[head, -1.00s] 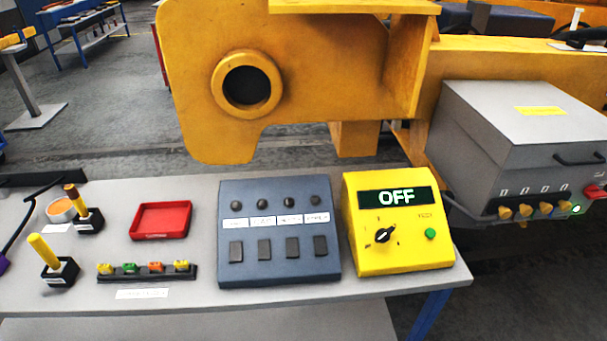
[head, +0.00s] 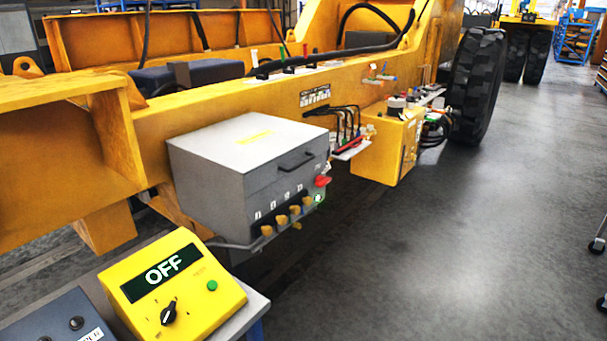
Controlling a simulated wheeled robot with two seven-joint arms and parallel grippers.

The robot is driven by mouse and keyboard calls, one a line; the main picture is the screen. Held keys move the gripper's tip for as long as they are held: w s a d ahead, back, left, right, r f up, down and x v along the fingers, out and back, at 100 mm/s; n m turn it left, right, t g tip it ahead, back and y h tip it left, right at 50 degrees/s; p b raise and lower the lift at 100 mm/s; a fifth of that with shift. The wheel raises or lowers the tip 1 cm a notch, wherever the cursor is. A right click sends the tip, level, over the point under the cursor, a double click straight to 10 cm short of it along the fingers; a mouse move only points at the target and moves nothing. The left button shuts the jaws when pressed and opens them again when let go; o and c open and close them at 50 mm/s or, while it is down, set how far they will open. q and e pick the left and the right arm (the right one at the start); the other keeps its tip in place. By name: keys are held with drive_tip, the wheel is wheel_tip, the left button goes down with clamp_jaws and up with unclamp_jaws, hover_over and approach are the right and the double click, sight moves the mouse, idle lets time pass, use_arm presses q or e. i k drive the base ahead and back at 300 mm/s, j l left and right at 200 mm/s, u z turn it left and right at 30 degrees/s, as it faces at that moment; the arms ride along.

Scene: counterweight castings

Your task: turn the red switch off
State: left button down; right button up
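The red switch (head: 322,182) sits on the right end of the grey box (head: 225,185), just above a small green-lit spot (head: 319,198). It is small in the head view, and I cannot tell its exact setting. The grey box is closed, with a dark handle on its lid, and is mounted on the side of the yellow machine frame. Neither of my grippers shows in the head view.
A yellow tester (head: 175,286) reading OFF stands on the grey table at lower left, beside a blue-grey switch panel (head: 50,322). Yellow knobs (head: 282,219) line the box's lower front. A yellow tank (head: 388,150) and big tyre stand beyond.

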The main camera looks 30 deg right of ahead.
sight(321, 181)
drive_tip(key=z, duration=1.2)
drive_tip(key=i+l+u, duration=0.1)
drive_tip(key=l, duration=0.4)
drive_tip(key=i+l+u, duration=0.15)
drive_tip(key=i+l, duration=0.15)
drive_tip(key=l, duration=0.25)
drive_tip(key=i+l+u, duration=0.1)
drive_tip(key=l, duration=0.4)
drive_tip(key=i+l+u, duration=0.15)
drive_tip(key=l, duration=0.4)
drive_tip(key=i+l+u, duration=0.1)
drive_tip(key=l, duration=0.5)
drive_tip(key=i+l+u, duration=0.15)
drive_tip(key=l, duration=0.4)
